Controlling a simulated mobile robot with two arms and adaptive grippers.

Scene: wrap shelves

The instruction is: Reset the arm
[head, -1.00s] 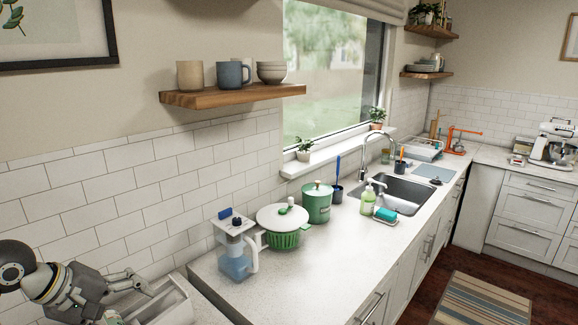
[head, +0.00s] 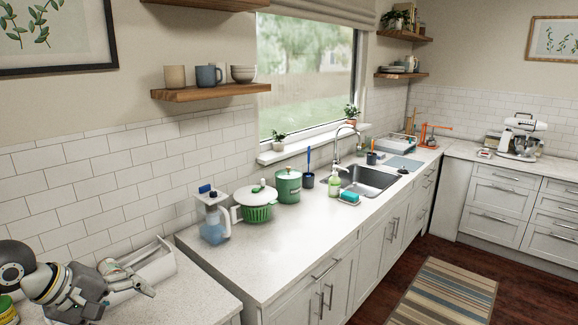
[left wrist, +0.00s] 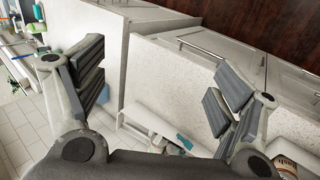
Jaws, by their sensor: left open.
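My left arm comes in at the lower left of the head view. Its grey left gripper (head: 132,278) hangs over the near counter, beside a white open-topped box (head: 158,264). In the left wrist view the two dark-padded fingers of the left gripper (left wrist: 160,82) stand wide apart, with nothing held between them. The white box (left wrist: 150,122) shows below and beyond the fingers there, with small teal items (left wrist: 185,142) near it. My right gripper is in neither view.
A water pitcher (head: 213,218), a green colander pot (head: 257,205) and a green canister (head: 288,186) stand on the long counter (head: 262,262). A sink (head: 366,181) lies further along. A wooden shelf (head: 212,92) with mugs hangs above. The floor by the striped rug (head: 440,292) is clear.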

